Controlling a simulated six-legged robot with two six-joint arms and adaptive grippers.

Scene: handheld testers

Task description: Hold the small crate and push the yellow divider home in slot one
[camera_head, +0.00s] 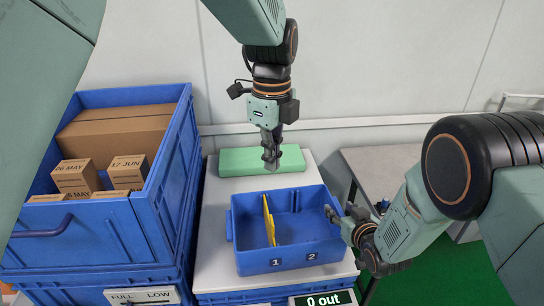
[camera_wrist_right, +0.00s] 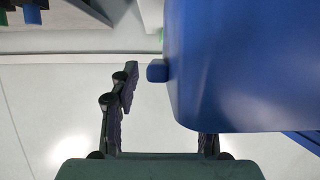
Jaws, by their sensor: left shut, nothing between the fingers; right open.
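The small blue crate (camera_head: 301,250) stands on a white surface in the head view, with labels 1 and 2 on its front wall. The yellow divider (camera_head: 268,222) stands inside it, leaning slightly, near label 1. I cannot tell how deep it sits. My left gripper (camera_head: 271,165) is shut and empty, above and behind the crate. My right gripper (camera_head: 335,218) is open at the crate's right wall. In the right wrist view the crate (camera_wrist_right: 240,65) hides part of one finger; the other finger shows clear of it. Contact with the wall cannot be told.
A green block (camera_head: 235,161) lies behind the crate. A large blue bin (camera_head: 135,235) with several cardboard boxes (camera_head: 76,176) stands at the left. A grey table (camera_head: 385,165) stands at the right.

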